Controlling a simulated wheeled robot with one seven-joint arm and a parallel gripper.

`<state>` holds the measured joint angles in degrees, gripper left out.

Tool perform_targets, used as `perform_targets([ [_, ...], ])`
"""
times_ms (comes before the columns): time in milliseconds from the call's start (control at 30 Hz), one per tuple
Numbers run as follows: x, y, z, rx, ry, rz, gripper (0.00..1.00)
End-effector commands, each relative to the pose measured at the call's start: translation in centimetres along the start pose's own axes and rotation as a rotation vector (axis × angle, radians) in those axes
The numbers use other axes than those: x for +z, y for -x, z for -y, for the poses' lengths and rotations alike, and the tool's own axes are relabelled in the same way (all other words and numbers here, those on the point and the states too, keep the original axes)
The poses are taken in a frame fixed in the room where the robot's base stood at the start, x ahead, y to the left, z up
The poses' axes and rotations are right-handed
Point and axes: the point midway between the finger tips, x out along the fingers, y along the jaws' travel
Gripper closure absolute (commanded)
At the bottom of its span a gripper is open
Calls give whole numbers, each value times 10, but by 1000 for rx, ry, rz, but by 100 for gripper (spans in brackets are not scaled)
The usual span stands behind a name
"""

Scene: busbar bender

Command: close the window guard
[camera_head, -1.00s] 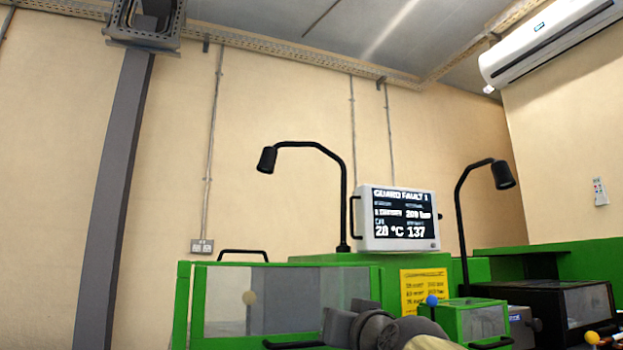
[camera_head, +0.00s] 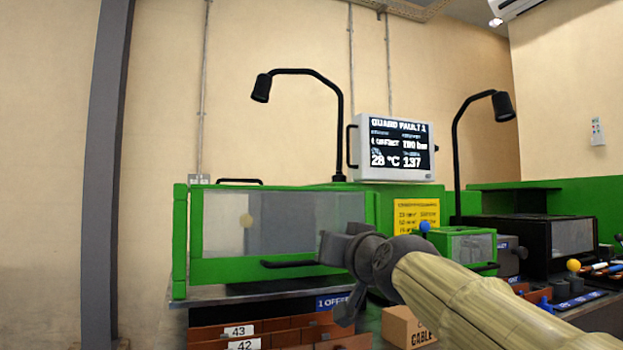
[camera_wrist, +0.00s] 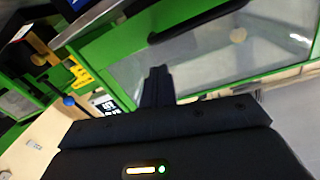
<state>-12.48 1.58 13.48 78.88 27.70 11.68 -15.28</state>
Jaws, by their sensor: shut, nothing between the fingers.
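The window guard (camera_head: 285,224) is a clear pane in a green frame on the left of the green machine. A black bar handle (camera_head: 288,264) runs along its lower edge, left of my gripper. I cannot tell whether the guard is fully seated. My gripper (camera_wrist: 157,82) is shut and empty. In the head view, my arm's end overlaps the guard's lower right part. In the wrist view, the fingers point toward the guard's pane (camera_wrist: 205,58), with a black handle (camera_wrist: 195,22) beyond. I see no clear contact; the gap is hard to judge.
A screen (camera_head: 391,147) reads "GUARD FAULT 1". Two black lamps (camera_head: 300,73) (camera_head: 478,100) rise above the machine. A smaller windowed green box (camera_head: 470,246) stands at right.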

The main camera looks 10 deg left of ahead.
Motion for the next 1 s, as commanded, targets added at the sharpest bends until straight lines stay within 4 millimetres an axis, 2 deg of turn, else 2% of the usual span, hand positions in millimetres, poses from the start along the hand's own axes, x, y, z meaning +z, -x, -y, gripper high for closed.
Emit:
perform_targets([
  [200, -32, 11, 0, -3, 1, -3, 100],
  [300, -14, 22, -5, -1, 0, 0, 100],
  [700, 34, 70, -10, -8, -1, 0, 100],
  [1000, 43, 81, -12, -7, 0, 1, 100],
])
